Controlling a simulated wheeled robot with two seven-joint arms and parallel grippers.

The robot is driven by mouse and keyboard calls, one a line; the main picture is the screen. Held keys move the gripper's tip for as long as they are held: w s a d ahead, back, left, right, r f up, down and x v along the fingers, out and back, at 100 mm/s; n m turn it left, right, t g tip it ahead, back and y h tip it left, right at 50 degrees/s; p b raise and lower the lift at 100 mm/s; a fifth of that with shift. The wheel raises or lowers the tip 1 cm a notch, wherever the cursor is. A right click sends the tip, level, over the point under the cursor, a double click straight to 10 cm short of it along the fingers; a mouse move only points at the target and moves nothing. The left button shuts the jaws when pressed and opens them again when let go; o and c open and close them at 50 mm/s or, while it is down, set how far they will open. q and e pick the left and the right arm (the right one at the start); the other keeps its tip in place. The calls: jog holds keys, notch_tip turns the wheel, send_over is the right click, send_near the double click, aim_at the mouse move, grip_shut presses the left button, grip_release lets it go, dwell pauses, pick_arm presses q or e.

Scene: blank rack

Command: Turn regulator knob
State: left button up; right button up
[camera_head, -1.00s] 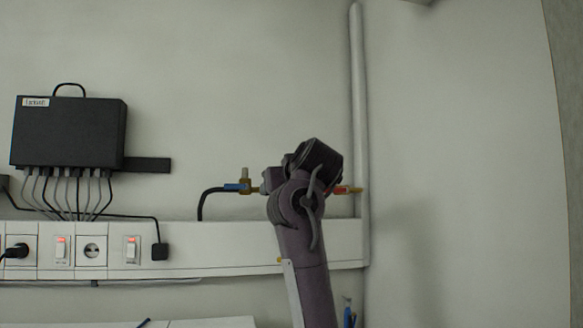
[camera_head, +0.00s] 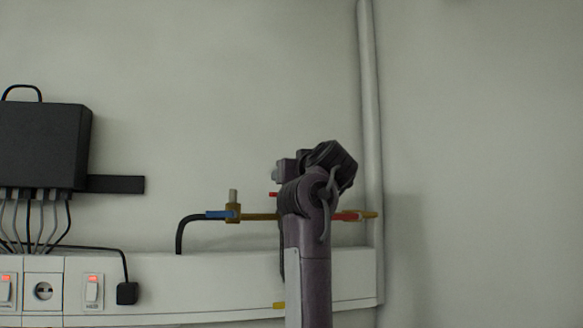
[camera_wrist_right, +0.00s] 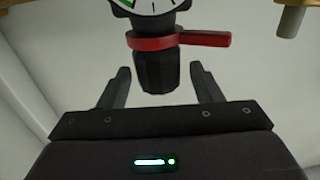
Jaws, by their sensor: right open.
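In the right wrist view the black ribbed regulator knob (camera_wrist_right: 156,68) hangs below a round gauge (camera_wrist_right: 150,5). A red collar with a side lever (camera_wrist_right: 180,40) sits around its upper part. My right gripper (camera_wrist_right: 163,76) is open, with one finger on each side of the knob's lower end and visible gaps between. In the head view my right arm hides the regulator; only a small red part (camera_head: 273,194) shows left of the arm. My left gripper is in neither view.
A brass pipe (camera_head: 258,216) with a valve (camera_head: 233,212) and black hose (camera_head: 181,235) runs along the wall. A vertical grey pipe (camera_head: 369,120) stands to the right. A white socket trunking (camera_head: 210,285) runs below, and a black box (camera_head: 40,147) hangs at left.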

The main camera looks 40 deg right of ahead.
jog(key=shift+w+d, duration=0.25)
jog(key=shift+w, duration=0.3)
jog(key=shift+w+d+f, duration=0.15)
jog(key=shift+w, duration=0.05)
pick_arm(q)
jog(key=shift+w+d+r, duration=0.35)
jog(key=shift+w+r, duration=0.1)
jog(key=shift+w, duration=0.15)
pick_arm(e)
jog(key=shift+s, duration=0.2)
jog(key=shift+c, duration=0.2)
jog(key=c, duration=0.9)
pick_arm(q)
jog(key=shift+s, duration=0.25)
pick_arm(e)
jog(key=shift+c, duration=0.2)
jog(key=shift+m+h, duration=0.3)
jog(key=shift+h, duration=0.1)
